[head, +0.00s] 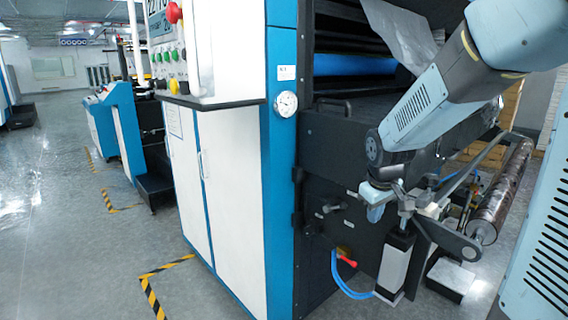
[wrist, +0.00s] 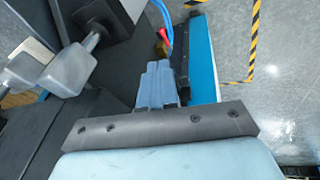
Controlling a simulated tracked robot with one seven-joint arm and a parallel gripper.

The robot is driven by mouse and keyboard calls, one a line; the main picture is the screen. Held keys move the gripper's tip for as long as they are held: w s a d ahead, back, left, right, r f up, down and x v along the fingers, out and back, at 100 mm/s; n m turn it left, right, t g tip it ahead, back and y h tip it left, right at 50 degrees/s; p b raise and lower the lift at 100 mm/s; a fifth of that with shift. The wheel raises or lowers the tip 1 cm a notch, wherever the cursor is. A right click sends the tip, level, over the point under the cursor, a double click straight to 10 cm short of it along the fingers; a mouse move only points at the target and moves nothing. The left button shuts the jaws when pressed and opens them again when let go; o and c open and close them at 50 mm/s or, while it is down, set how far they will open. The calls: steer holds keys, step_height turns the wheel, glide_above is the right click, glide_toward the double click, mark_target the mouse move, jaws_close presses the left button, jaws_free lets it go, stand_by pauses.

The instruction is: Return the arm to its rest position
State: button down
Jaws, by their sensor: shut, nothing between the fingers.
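My arm (head: 440,100) reaches in from the upper right of the head view, bent down in front of the dark side of the laminating machine (head: 325,165). My gripper (head: 375,214) hangs at its end with the blue fingers pointing down. In the wrist view my gripper (wrist: 157,75) has its blue fingers closed together, with nothing held. It is in front of the machine's lower side panel; I cannot tell how close it is to the bracket behind it.
A red valve handle (head: 347,262) and blue hose (head: 345,290) are below my gripper. A grey bracket (head: 455,240) and a metallic roll (head: 502,190) lie to its right. A white cabinet (head: 232,190) stands left. The taped floor (head: 80,220) further left is clear.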

steer(key=s+r+m, duration=0.1)
steer(key=s+r, duration=0.2)
steer(key=s, duration=0.4)
steer(key=s+r+m+t, duration=0.1)
steer(key=s+r+m, duration=0.1)
steer(key=s+r, duration=0.2)
steer(key=s+r+m+t, duration=0.1)
steer(key=s+r, duration=0.3)
steer(key=s, duration=0.5)
steer(key=shift+s+r+m+y, duration=0.3)
steer(key=shift+m+y, duration=0.1)
steer(key=shift+m, duration=0.3)
